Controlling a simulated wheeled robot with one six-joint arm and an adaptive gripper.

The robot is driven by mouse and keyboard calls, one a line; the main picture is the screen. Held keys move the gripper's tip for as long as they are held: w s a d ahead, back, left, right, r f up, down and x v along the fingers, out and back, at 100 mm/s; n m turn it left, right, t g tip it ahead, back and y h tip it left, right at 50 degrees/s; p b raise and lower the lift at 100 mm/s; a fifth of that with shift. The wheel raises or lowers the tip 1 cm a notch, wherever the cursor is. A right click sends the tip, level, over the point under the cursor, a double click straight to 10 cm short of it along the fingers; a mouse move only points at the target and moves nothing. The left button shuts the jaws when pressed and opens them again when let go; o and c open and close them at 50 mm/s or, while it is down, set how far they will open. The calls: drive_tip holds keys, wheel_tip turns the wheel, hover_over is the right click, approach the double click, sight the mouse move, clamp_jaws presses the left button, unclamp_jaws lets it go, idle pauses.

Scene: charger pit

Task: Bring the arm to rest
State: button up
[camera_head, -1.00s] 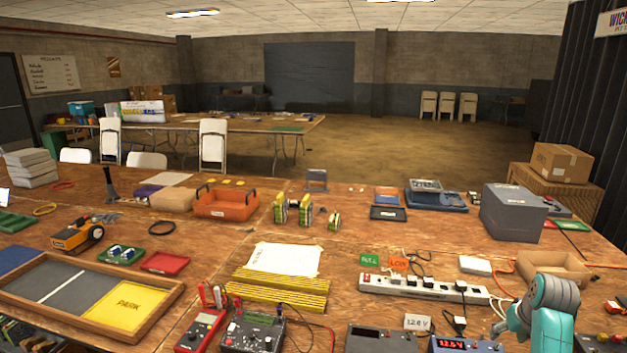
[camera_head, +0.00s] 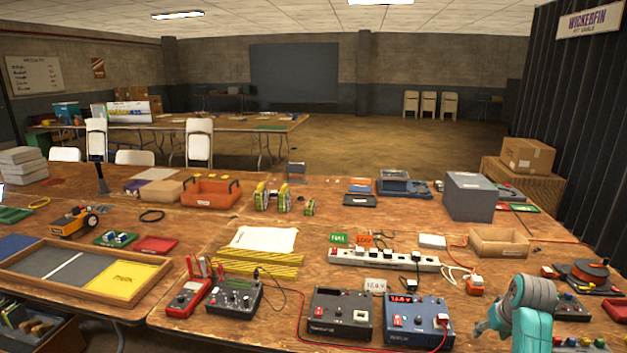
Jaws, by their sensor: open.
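My arm shows at the bottom right as a teal link with a grey rounded joint, above the front edge of the workbench (camera_head: 400,225). My gripper (camera_head: 484,327) shows small at the left end of this arm, low over the bench front and just right of the blue charger unit (camera_head: 418,318). It is open, and I see nothing held in it. Its fingers are small and partly hidden by the arm.
A wooden tray (camera_head: 166,277) lies at left. Bare wood shows mid-bench.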

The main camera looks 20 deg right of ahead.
drive_tip(key=a+f+n+t, duration=0.1)
drive_tip(key=a+f+t, duration=0.1)
drive_tip(key=a+f, duration=1.25)
drive_tip(key=s+a+f+n+t, duration=0.1)
drive_tip(key=s+a+f, duration=0.1)
drive_tip(key=s+a, duration=0.45)
drive_tip(key=s+a+f+t, duration=0.2)
drive_tip(key=s+a+f, duration=0.1)
drive_tip(key=a, duration=0.6)
drive_tip(key=s+a+r+n+t, duration=0.1)
drive_tip(key=s+a+r+t, duration=0.15)
drive_tip(key=s+a, duration=0.4)
drive_tip(key=s+a+r+n+t, duration=0.1)
drive_tip(key=s+a+r, duration=0.2)
drive_tip(key=s+a, duration=0.4)
drive_tip(key=s+a+r+n+t+y, duration=0.2)
drive_tip(key=s+a+r, duration=0.1)
drive_tip(key=s+r, duration=0.9)
drive_tip(key=shift+s+a+r, duration=0.2)
drive_tip(key=shift+s+r, duration=0.05)
drive_tip(key=shift+r, duration=0.7)
